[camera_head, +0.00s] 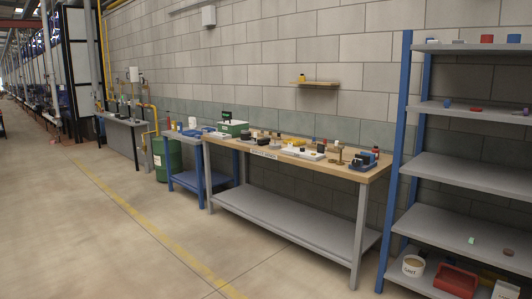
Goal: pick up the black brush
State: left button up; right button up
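I cannot pick out the black brush with certainty. Several small dark items lie among tools on the wooden workbench (349,177), which stands in the middle against the block wall, but they are too small to identify. Neither of my grippers shows in the head view.
A shelf rack with blue posts (397,160) stands at the right, holding a white bucket (413,266) and a red bin (456,280) low down. A green drum (172,160) and blue-legged table (188,178) stand left of the bench. The floor in front is clear.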

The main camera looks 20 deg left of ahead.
aim_at(265, 141)
jog(key=i+j+u, duration=0.4)
jog(key=i, duration=0.2)
jog(key=i+j+u, duration=0.2)
jog(key=i+u, duration=0.15)
jog(key=i+j+u, duration=0.1)
jog(key=i+u, duration=0.3)
jog(key=i, duration=2.75)
jog(key=i+j+z, duration=0.2)
jog(key=i, duration=0.3)
jog(key=i+z, duration=0.25)
jog(key=i, duration=0.25)
jog(key=i+j+z, duration=0.15)
jog(key=z, duration=0.3)
jog(key=i+j+z, duration=0.25)
jog(key=z, duration=0.2)
jog(key=i+j+z, duration=0.3)
jog(key=z, duration=0.15)
jog(key=i+j+z, duration=0.1)
jog(key=j+z, duration=0.35)
jog(key=i+j+z, duration=0.15)
jog(key=j, duration=0.2)
jog(key=j+z, duration=0.2)
jog(key=j, duration=0.15)
